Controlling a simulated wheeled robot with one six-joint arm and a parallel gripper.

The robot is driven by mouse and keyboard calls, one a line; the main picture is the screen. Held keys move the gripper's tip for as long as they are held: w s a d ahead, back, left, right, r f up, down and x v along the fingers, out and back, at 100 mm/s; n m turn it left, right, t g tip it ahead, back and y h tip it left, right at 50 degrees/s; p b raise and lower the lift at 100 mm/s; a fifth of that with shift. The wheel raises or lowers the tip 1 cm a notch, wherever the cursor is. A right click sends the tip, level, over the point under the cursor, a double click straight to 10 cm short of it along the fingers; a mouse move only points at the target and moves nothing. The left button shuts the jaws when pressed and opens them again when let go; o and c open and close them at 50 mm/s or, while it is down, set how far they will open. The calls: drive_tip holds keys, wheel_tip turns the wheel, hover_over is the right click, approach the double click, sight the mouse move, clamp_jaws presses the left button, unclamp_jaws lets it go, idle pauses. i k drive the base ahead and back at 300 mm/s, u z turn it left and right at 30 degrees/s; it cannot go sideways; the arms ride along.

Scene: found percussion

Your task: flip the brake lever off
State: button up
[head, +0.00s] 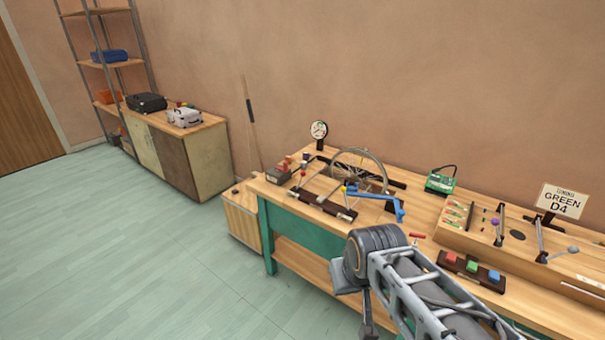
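A spoked wheel (357,170) stands upright in a dark frame on the workbench, with a blue crank (398,207) at its right. A thin lever with a red knob (303,174) rises at the wheel's left, and a small yellow knob (343,188) shows at its front. On the right board stand a rod with a purple knob (495,222) and a rod with a grey knob (573,249). I cannot tell which is the brake lever, or its position. My arm reaches in from the lower right, in front of the bench; my gripper cannot be made out.
A block with coloured buttons (472,267) lies near the front edge. A cabinet (190,158) stands left; the floor (150,270) between is clear.

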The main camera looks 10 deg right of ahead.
sight(304, 173)
drive_tip(key=u, duration=0.2)
drive_tip(key=i, duration=1.4)
drive_tip(key=z, duration=0.2)
